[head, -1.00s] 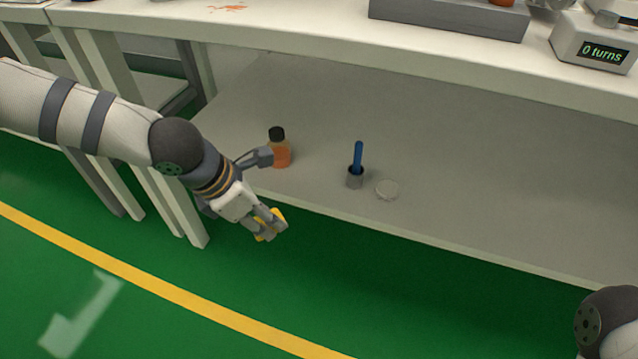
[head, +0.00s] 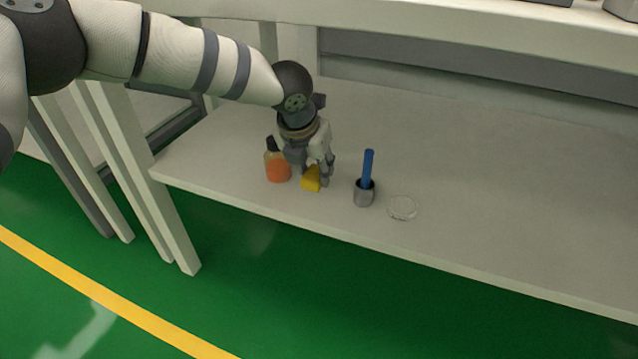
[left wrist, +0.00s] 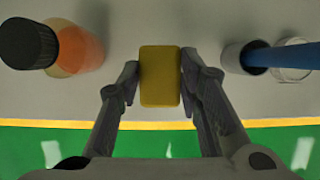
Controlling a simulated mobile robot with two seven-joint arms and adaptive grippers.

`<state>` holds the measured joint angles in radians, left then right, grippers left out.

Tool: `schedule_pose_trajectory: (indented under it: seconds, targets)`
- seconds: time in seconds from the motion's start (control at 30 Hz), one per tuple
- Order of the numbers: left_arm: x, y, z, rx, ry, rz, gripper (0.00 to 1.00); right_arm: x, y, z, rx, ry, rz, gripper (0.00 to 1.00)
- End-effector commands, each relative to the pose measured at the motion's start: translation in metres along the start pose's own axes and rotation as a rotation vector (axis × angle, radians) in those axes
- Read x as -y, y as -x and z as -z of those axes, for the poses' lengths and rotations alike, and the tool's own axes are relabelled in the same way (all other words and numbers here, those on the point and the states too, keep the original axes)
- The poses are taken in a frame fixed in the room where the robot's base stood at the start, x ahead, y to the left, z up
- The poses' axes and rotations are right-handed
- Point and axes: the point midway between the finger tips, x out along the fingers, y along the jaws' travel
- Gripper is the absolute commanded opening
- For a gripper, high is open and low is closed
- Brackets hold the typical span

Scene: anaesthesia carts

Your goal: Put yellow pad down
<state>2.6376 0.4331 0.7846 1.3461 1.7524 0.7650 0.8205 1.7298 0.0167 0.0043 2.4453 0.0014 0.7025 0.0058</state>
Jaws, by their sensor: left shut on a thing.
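The yellow pad (head: 311,181) is between the fingers of my left gripper (head: 318,180), low over the lower shelf (head: 480,200). In the left wrist view the pad (left wrist: 160,76) is upright in the picture, with a finger against each side of the left gripper (left wrist: 160,82). The gripper is shut on it. I cannot tell whether the pad touches the shelf. My right gripper does not show.
An orange bottle with a black cap (head: 277,165) stands close left of the pad. A grey cup with a blue stick (head: 364,192) and a clear round dish (head: 402,208) are to the right. The shelf farther right is clear. The upper bench top overhangs behind.

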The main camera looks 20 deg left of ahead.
Motion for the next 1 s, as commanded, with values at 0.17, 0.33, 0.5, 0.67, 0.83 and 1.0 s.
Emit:
schedule_pose_trajectory:
  seconds: [0.17, 0.33, 0.5, 0.67, 0.83, 1.0]
  targets:
    - [0.001, -0.01, -0.017, -0.002, 0.001, 0.002, 0.1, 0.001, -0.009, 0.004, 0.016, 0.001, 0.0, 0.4]
    - [0.0, -0.04, -0.003, -0.004, -0.004, 0.001, 0.1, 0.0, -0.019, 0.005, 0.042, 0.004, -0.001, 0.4]
    - [0.0, -0.038, -0.004, 0.001, -0.002, 0.001, 0.1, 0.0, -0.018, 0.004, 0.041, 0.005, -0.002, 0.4]
    - [0.0, -0.041, -0.003, 0.001, -0.002, 0.0, 0.1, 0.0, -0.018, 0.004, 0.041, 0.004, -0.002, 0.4]
    - [0.0, -0.04, -0.003, 0.002, -0.002, 0.0, 0.53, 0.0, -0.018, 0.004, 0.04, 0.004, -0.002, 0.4]
    - [0.0, -0.041, -0.003, 0.001, -0.002, 0.0, 0.53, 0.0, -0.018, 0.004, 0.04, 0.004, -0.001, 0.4]
